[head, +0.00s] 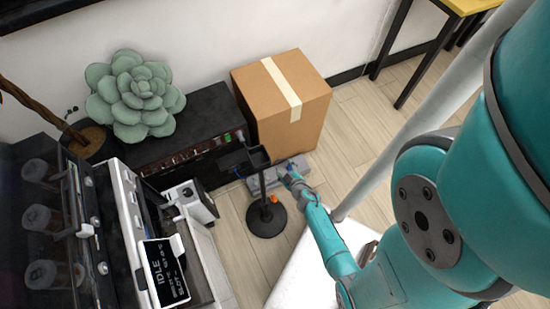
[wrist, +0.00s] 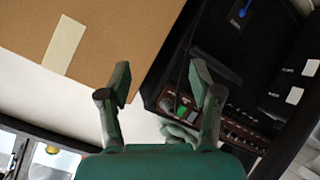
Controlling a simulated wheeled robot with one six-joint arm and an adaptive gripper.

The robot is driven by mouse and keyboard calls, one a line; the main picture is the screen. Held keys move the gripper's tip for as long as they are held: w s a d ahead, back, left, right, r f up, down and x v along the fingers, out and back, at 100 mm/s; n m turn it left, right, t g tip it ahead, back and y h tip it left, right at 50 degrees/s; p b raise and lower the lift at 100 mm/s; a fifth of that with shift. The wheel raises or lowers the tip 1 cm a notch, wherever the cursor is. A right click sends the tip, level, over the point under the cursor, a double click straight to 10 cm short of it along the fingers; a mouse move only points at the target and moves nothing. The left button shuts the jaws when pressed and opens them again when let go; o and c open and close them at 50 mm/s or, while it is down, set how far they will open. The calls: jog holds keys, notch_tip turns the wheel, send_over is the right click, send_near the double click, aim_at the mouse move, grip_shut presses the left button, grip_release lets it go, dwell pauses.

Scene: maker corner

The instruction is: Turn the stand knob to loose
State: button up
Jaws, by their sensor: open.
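The black stand (head: 266,217) has a round base on the floor, a thin upright pole and a dark holder at its top. A small orange knob (head: 273,199) sits low on the pole. My gripper (head: 289,169) is to the right of the pole, apart from the knob in the picture. Its fingers also show in the wrist view (wrist: 160,78), spread apart with nothing between them. The orange knob does not show in the wrist view. I cannot read the knob's setting.
A cardboard box (head: 282,105) stands behind my gripper. A long black unit (head: 180,143) carries a green succulent-shaped cushion (head: 135,96). A grey device (head: 267,180) lies behind the stand. A machine with an IDLE screen (head: 164,271) is at left. Floor shows in front of the stand.

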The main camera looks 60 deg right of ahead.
jog(key=d+m+g, duration=0.2)
jog(key=m, duration=0.3)
jog(key=m+g+y, duration=0.5)
jog(key=m+y, duration=0.1)
jog(key=m, duration=1.4)
send_near(275, 198)
jog(key=shift+x, duration=5.3)
